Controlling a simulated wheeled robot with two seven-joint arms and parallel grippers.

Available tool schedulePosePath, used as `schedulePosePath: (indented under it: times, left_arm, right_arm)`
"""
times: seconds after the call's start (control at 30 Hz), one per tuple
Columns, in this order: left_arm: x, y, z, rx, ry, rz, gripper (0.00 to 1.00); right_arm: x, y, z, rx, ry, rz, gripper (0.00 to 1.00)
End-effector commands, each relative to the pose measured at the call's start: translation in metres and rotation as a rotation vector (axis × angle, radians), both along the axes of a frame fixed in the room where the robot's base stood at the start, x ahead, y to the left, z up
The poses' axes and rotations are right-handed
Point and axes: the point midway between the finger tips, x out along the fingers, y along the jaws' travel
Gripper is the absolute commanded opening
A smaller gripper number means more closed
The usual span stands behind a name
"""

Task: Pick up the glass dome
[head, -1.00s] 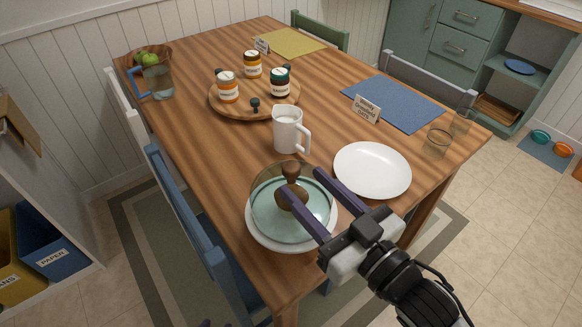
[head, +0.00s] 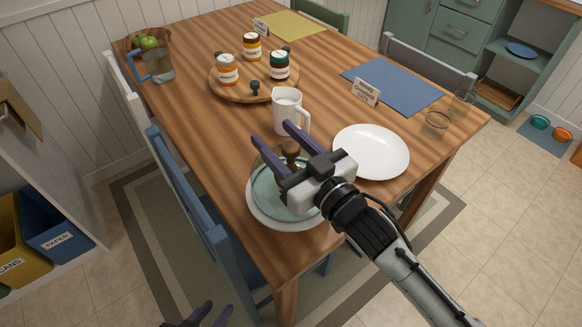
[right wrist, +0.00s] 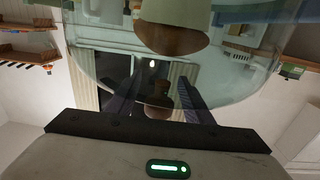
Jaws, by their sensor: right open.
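The glass dome (head: 262,163) stands on a white plate (head: 262,216) near the table's front edge. It is clear, with a brown wooden knob (head: 290,148) on top. My right gripper (head: 270,132) is open at the dome's top, its two purple fingers on either side of the knob in the head view. In the right wrist view the dome's glass (right wrist: 100,50) fills the upper part, and a brown knob shape shows between the fingers. Contact cannot be told. My left gripper (head: 205,315) shows only its dark finger ends at the bottom edge, away from the dome.
A white mug (head: 287,112) stands just behind the dome, and an empty white plate (head: 371,150) lies to its right. A round wooden tray (head: 232,92) with jars is further back. A blue chair (head: 185,185) is at the left edge.

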Motion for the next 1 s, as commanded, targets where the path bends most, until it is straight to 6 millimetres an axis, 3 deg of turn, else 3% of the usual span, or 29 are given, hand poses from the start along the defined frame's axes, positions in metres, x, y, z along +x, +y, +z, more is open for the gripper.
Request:
schedulePosePath:
  times: [0.07, 0.33, 0.73, 1.0]
  left_arm:
    - [0.002, 0.000, 0.001, 0.001, -0.003, 0.000, 0.31]
    - [0.002, 0.001, 0.001, 0.001, -0.003, 0.001, 0.31]
    - [-0.002, 0.001, 0.000, 0.002, 0.004, 0.002, 0.31]
    - [-0.002, 0.002, 0.006, 0.001, 0.003, 0.004, 0.31]
  right_arm:
    - [0.000, 0.000, 0.000, 0.000, 0.000, 0.000, 0.43]
    - [0.000, 0.000, 0.000, 0.000, 0.000, 0.000, 0.00]
    - [0.000, 0.000, 0.006, 0.003, -0.005, 0.001, 0.00]
    - [0.000, 0.000, 0.053, 0.004, -0.009, 0.001, 0.00]
